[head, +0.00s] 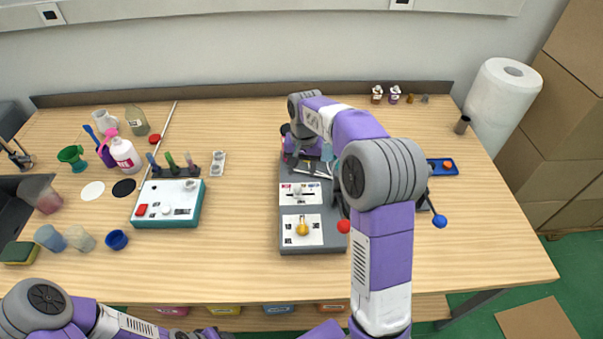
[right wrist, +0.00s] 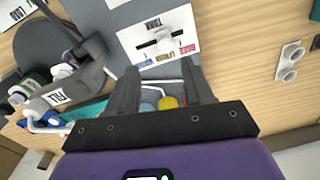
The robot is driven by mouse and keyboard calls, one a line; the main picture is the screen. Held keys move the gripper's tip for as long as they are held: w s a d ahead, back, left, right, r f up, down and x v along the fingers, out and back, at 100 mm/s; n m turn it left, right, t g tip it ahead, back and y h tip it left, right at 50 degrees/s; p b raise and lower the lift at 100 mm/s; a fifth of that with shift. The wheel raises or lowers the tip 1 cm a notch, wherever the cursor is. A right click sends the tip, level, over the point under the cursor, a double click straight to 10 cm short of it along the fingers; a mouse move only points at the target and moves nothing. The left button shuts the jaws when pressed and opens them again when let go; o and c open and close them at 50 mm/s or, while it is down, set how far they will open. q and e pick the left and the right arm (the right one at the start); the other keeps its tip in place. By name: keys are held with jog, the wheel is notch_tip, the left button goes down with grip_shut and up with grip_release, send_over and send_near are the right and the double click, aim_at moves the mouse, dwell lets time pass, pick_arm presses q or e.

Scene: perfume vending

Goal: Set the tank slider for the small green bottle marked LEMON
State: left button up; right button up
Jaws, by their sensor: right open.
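The grey machine (head: 262,215) stands mid-table. Its white tank panel (head: 288,200) carries a white slider knob (head: 298,190), and the panel also shows in the right wrist view (right wrist: 130,38). There the knob (right wrist: 163,38) sits near the middle of its dark slot, beside a row of small coloured labels. My right gripper (right wrist: 161,78) is open and empty, with its fingertips just short of the panel in that view. In the head view my right arm partly hides the machine. I cannot make out a green LEMON bottle.
A second white panel with a yellow knob (head: 303,229) is nearer the front. A teal box with a white top (head: 166,203) stands to the left. Small bottles (head: 394,94) stand at the back right. The front strip of table is clear.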

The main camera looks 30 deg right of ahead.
aim_at(297, 186)
jog(key=shift+r, duration=0.25)
jog(key=m+p, duration=0.2)
jog(key=m, duration=0.1)
jog(key=m+p, duration=0.1)
jog(key=shift+w+a+m+g+p, duration=0.1)
jog(key=shift+a+m+g+p, duration=0.2)
jog(key=shift+w+a+m+p, duration=0.2)
jog(key=shift+m+p, duration=0.35)
jog(key=shift+m, duration=0.65)
notch_tip(297, 186, down, 8)
jog(key=shift+a+r+b, duration=0.1)
jog(key=shift+r+b, duration=0.15)
jog(key=shift+b, duration=0.35)
grip_shut()
